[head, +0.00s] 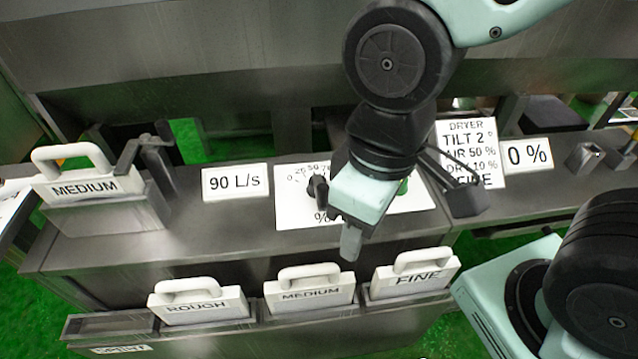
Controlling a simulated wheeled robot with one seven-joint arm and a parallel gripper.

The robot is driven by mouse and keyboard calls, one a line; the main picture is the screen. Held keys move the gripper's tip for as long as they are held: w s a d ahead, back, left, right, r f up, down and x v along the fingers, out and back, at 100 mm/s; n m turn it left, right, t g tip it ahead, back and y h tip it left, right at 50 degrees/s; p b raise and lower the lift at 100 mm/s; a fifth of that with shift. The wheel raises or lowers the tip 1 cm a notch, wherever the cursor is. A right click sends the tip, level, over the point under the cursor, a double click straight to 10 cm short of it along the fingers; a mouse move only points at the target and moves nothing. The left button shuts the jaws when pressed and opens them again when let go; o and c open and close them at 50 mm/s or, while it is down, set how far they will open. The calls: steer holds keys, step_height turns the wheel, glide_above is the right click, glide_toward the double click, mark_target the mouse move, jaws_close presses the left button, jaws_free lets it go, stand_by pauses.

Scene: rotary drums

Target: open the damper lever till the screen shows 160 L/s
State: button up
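A white screen (235,182) reads 90 L/s and stands on the grey bench left of centre. Right of it is a white dial plate (292,212) with a percent scale, partly covered by my arm. A small dark lever or knob (318,188) stands on this plate and may be the damper lever; its exact setting is hard to read. My gripper (350,243) points down over the plate's front edge, right of and nearer than this knob. Only one fingertip shows clearly, so its opening is hidden. I cannot tell whether it touches anything.
White handled plates marked ROUGH (203,307), MEDIUM (310,294) and FINE (415,272) stand in a front rack. Another MEDIUM plate (85,188) and a dark crank (145,150) are at left. A dark lever (466,198) and 0 % screen (528,154) are right.

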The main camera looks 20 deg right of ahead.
steer(key=m+p, duration=0.3)
steer(key=p, duration=0.2)
glide_above(322, 185)
steer(key=shift+h, duration=0.3)
step_height(322, 185, down, 17)
steer(key=shift+s+r+p, duration=0.1)
steer(key=shift+r+p, duration=0.05)
steer(key=shift+p, duration=0.6)
steer(key=shift+c, duration=0.4)
jaws_close()
